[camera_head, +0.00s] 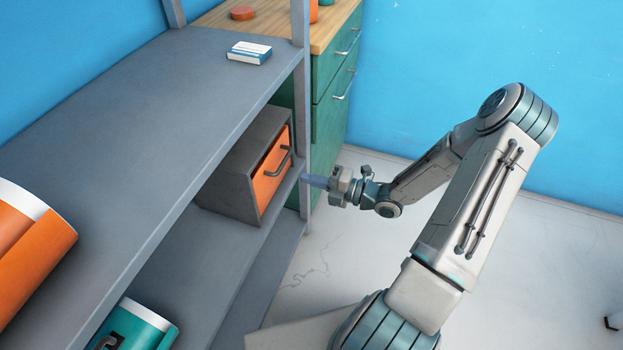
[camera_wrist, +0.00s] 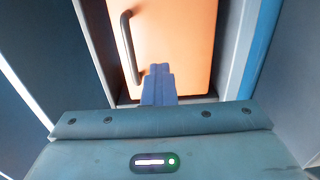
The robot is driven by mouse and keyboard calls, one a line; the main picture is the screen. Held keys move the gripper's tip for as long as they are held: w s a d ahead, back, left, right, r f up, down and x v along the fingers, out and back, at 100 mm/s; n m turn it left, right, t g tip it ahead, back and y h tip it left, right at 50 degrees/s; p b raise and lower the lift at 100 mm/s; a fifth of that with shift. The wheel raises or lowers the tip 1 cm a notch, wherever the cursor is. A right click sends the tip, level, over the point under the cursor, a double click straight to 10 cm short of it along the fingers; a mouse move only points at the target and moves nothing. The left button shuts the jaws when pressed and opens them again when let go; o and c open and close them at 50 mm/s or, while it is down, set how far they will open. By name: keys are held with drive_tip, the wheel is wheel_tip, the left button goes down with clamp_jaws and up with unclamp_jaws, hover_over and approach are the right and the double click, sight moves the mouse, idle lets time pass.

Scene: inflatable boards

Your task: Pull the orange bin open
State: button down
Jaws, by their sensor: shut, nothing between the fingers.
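The orange bin (camera_head: 271,172) is an orange-fronted drawer in a grey box (camera_head: 232,170) on the lower shelf. Its dark bar handle (camera_head: 277,164) is on the front. In the wrist view the orange front (camera_wrist: 182,45) fills the upper middle, and the handle (camera_wrist: 128,45) stands left of my fingers. My gripper (camera_head: 308,180) is shut and empty, just right of the bin front near the shelf post. In the wrist view my gripper (camera_wrist: 158,72) points at the lower part of the front, beside the handle's lower end. I cannot tell whether the fingertips touch the front.
The grey shelf unit (camera_head: 130,120) has an upright post (camera_head: 301,90) close to my gripper. A small blue and white box (camera_head: 249,52) lies on the upper shelf. A green cabinet (camera_head: 335,95) stands behind. Open floor (camera_head: 330,260) lies right of the shelf.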

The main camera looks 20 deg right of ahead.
idle(0.8)
drive_tip(key=c, duration=1.5)
unclamp_jaws()
drive_tip(key=shift+d, duration=0.1)
drive_tip(key=p+v, duration=0.1)
drive_tip(key=v, duration=1.2)
drive_tip(key=shift+s+d, duration=0.25)
drive_tip(key=shift+s, duration=0.05)
